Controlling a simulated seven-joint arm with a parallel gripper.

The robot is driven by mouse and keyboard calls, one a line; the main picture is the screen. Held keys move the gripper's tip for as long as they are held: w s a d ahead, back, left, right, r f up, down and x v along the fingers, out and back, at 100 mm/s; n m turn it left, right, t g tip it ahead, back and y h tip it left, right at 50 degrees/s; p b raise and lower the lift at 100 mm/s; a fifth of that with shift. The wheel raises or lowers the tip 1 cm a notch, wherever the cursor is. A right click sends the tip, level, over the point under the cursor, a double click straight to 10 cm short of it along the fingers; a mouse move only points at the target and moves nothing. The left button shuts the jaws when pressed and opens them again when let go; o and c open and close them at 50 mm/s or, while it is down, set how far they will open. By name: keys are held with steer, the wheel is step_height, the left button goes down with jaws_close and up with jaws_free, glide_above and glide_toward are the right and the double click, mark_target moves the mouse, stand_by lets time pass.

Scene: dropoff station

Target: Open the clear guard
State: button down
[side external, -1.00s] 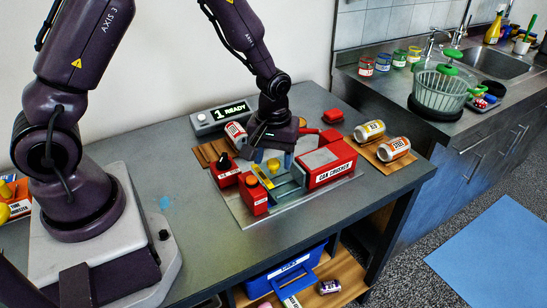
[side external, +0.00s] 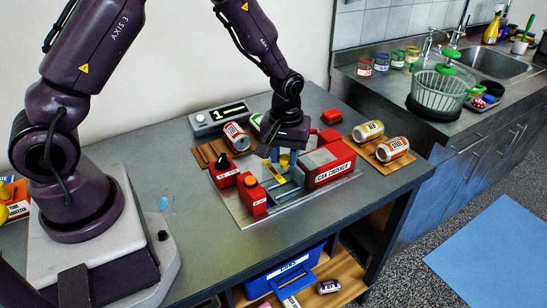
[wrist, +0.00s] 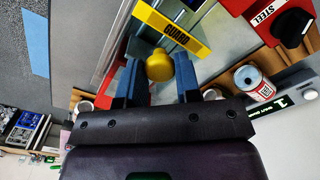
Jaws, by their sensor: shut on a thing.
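The can crusher is a red machine (side external: 330,167) on a grey base plate on the bench. Its guard bears a yellow bar labelled GUARD (wrist: 172,27) and a round yellow knob (wrist: 159,66). My gripper (wrist: 158,75) has its blue fingers on both sides of the knob and is shut on it. In the side view my gripper (side external: 283,155) reaches down over the crusher's channel, with the yellow bar (side external: 276,175) just in front. The guard's clear panel is hard to make out.
Red control boxes (side external: 251,193) stand at the crusher's front left. A can (side external: 236,135) lies on a wooden rack behind left. Two cans (side external: 369,131) lie on a board at right. A display (side external: 220,116) stands behind. The front of the bench is clear.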

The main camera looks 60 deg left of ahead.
steer(key=w, duration=0.8)
steer(key=c, duration=0.8)
jaws_free()
steer(key=shift+r, duration=0.15)
step_height(320, 180, up, 13)
